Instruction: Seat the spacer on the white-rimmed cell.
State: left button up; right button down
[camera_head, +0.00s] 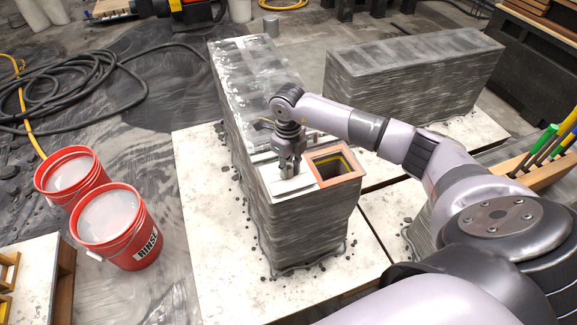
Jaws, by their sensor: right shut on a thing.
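My right gripper (290,168) points down over the near end of the left printed concrete wall (300,225). It is shut on the spacer, which is mostly hidden by the fingers. The white-rimmed cell (272,190) lies directly beneath, at the wall's top. I cannot tell whether the spacer touches the rim or is just above it. Right beside it is an open cell with an orange-pink rim (350,178) and a yellow inner edge. My left gripper is not in view.
A second printed wall (415,80) stands at the back right. Both walls stand on pale boards (205,225). Two red buckets (118,232) of cloudy liquid stand at the left, near a coiled black hose (60,95). A wooden tray of tools (545,165) is at the right.

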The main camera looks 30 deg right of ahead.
jog(key=shift+f+b, duration=0.5)
jog(key=shift+f, duration=0.15)
jog(key=c, duration=1.3)
grip_release()
jog(key=shift+c, duration=0.2)
jog(key=shift+r, duration=0.1)
